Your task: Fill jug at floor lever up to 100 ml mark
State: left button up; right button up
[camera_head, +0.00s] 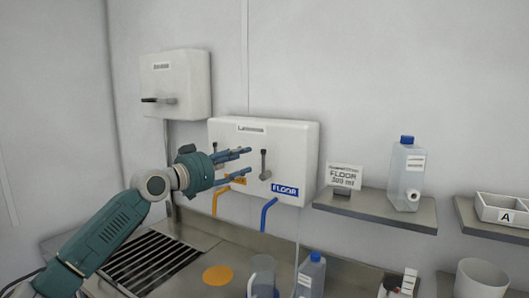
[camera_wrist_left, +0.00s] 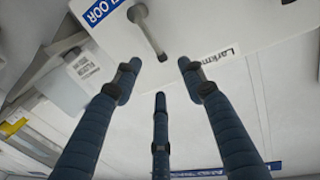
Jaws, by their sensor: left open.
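The white dispenser box (camera_head: 290,140) on the wall carries a blue FLOOR label (camera_head: 285,190) above a blue spout (camera_head: 268,214). The grey floor lever (camera_head: 264,164) hangs on its front. My left gripper (camera_head: 246,158) is open and empty, just left of this lever and in front of the box. In the left wrist view the lever (camera_wrist_left: 148,32) stands beyond the spread fingers (camera_wrist_left: 158,82), apart from them. A clear jug (camera_head: 263,272) stands on the counter below the blue spout. Its marks and fill level are too small to read. My right gripper is not in view.
Another lever (camera_head: 215,150) and an orange spout (camera_head: 221,200) sit left on the box. A drain grate (camera_head: 150,262), an orange disc (camera_head: 217,275) and a blue-capped bottle (camera_head: 311,275) are on the counter. A shelf (camera_head: 375,212) holds another bottle (camera_head: 405,175).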

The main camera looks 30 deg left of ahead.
aim_at(263, 154)
pick_arm(q)
jog(key=x, duration=0.1)
jog(key=p+x, duration=0.1)
jog(key=x, duration=0.1)
jog(key=p+x, duration=0.1)
jog(key=x, duration=0.1)
jog(key=shift+d+r, duration=0.2)
jog(key=shift+r, duration=0.1)
jog(key=x, duration=0.2)
jog(key=p+x, duration=0.1)
jog(key=shift+f, duration=0.25)
jog(key=shift+w, duration=0.45)
jog(key=shift+f, duration=0.15)
jog(key=shift+d, duration=0.1)
jog(key=shift+c, duration=1)
jog(key=c, duration=0.5)
grip_shut()
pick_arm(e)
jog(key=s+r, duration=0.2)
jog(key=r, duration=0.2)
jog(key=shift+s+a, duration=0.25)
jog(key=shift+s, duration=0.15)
